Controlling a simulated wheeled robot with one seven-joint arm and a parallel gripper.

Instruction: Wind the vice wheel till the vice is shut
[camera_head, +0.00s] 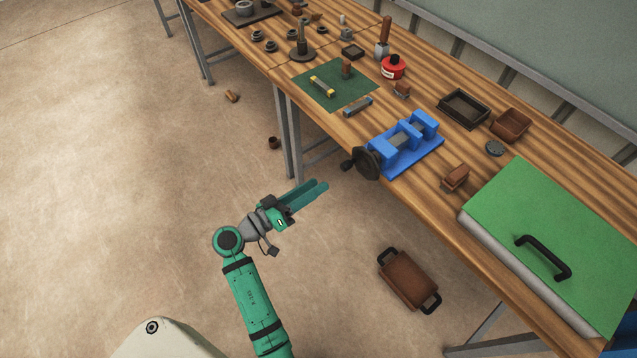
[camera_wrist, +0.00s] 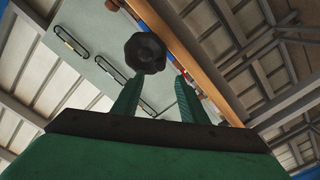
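The blue vice (camera_head: 384,150) stands on the workbench's front edge, with blue blocks on a blue base and gaps showing between them. Its dark wheel (camera_head: 369,164) faces the front, off the bench edge, with a black handle knob (camera_head: 347,166) on its left side. My gripper (camera_head: 318,186) is in front of the bench, left of and below the wheel, pointing toward it and touching nothing. In the wrist view my gripper (camera_wrist: 160,85) has its fingers apart and empty. A dark faceted knob (camera_wrist: 145,53), apparently the wheel's handle, shows beyond the fingertips, slightly left of centre.
The wooden workbench (camera_head: 333,122) carries a green mat (camera_head: 362,91), a red bottle (camera_head: 393,68), a brown block (camera_head: 455,178) and a large green-lidded box (camera_head: 560,222). A brown case (camera_head: 408,280) lies on the floor below. The floor around my arm is clear.

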